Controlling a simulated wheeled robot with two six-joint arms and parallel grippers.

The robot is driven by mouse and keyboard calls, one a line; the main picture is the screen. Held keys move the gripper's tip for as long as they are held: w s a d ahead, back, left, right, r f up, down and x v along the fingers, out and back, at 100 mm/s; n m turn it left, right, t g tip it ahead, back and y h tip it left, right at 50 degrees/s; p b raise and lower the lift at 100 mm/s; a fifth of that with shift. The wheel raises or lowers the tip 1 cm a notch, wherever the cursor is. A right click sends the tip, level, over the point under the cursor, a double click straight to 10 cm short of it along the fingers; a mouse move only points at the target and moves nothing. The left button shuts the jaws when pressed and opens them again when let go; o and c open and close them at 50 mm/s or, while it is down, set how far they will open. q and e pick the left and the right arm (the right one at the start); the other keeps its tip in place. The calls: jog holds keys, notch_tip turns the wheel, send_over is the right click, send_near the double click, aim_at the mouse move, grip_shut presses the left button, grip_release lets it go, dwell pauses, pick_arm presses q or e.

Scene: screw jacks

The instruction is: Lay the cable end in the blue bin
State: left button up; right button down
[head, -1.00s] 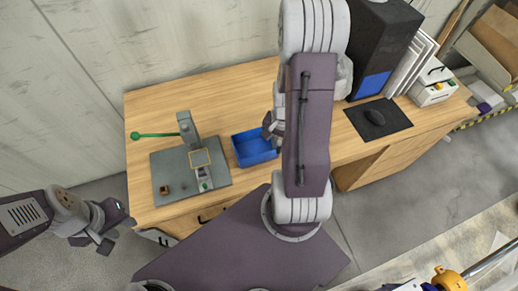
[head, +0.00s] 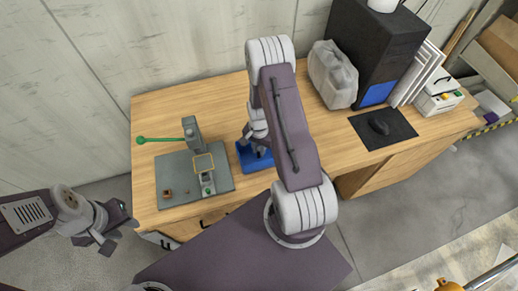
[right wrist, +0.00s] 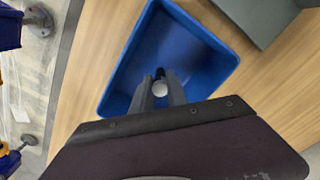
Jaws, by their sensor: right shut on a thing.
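The blue bin (head: 244,157) stands on the wooden desk and also shows in the right wrist view (right wrist: 215,66). My right gripper (head: 262,150) is over the bin, its fingers pointing down into it. In the right wrist view my right gripper (right wrist: 160,92) is shut on a small pale, rounded piece with a dark tip, the cable end (right wrist: 160,88). I cannot tell whether it touches the bin floor. The rest of the cable is hidden. My left gripper (head: 108,237) hangs off the desk's left edge; its jaw opening is unclear.
A grey press fixture (head: 165,180) with a green-handled lever (head: 160,140) stands left of the bin. Desk behind the bin is clear.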

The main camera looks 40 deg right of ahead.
jog(key=shift+f, duration=0.1)
jog(key=shift+f, duration=0.15)
jog(key=c, duration=1.3)
grip_release()
notch_tip(320, 180, up, 13)
jog(key=s+a+r+n, duration=0.2)
jog(key=a+n, duration=0.2)
jog(key=s+a+r+n, duration=0.2)
jog(key=s+a+n, duration=0.1)
jog(key=a+n, duration=0.1)
jog(key=s+a+r+n+t, duration=0.1)
jog(key=s+a+r+n, duration=0.2)
jog(key=a+n, duration=0.1)
jog(key=shift+s+a, duration=0.25)
jog(key=shift+a, duration=0.1)
jog(key=shift+s, duration=0.1)
